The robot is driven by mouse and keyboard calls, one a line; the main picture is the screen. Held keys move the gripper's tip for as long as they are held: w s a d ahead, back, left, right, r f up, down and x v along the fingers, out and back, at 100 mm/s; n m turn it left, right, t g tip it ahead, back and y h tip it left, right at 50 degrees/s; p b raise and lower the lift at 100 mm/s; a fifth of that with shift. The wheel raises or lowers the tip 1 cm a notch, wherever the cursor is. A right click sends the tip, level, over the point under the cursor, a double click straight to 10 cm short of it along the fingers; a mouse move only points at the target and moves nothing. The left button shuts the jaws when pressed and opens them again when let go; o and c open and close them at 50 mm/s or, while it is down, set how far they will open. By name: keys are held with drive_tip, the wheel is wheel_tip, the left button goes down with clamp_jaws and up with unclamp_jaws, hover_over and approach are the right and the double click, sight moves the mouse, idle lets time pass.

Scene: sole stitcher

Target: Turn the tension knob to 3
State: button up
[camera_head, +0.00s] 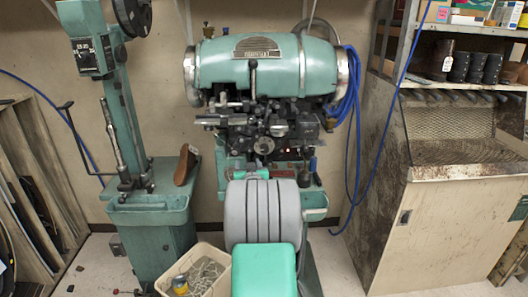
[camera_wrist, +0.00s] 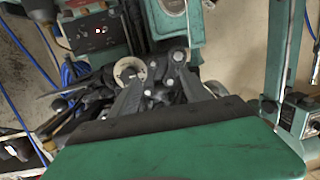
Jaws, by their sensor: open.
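The green sole stitcher (camera_head: 262,68) stands against the back wall, with a cluster of dark metal parts below its drum. A round pale dial (camera_head: 264,145) on its front looks like the tension knob; its numbers are too small to read. What looks like the same dial (camera_wrist: 130,70) shows in the wrist view, left of centre, where the picture is roughly upside down. My gripper (camera_wrist: 160,78) is open, its grey fingers reaching toward the machine. The dial lies close to the left finger in the picture; I cannot tell if they touch. The head view does not show the fingers clearly.
A panel with a red light (camera_wrist: 98,30) is near the dial. Blue hoses (camera_head: 352,95) hang right of the drum. A second green machine (camera_head: 150,215) stands left, a bin (camera_head: 195,270) on the floor, and a shelf with a worn cabinet (camera_head: 400,235) right.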

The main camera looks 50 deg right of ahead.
drive_tip(key=m+h, duration=0.1)
drive_tip(key=h, duration=0.1)
approach(265, 149)
drive_tip(key=p+x, duration=0.2)
drive_tip(key=x, duration=0.6)
drive_tip(key=shift+w+d, duration=0.15)
drive_tip(key=shift+w, duration=0.05)
drive_tip(key=shift+c, duration=0.4)
clamp_jaws()
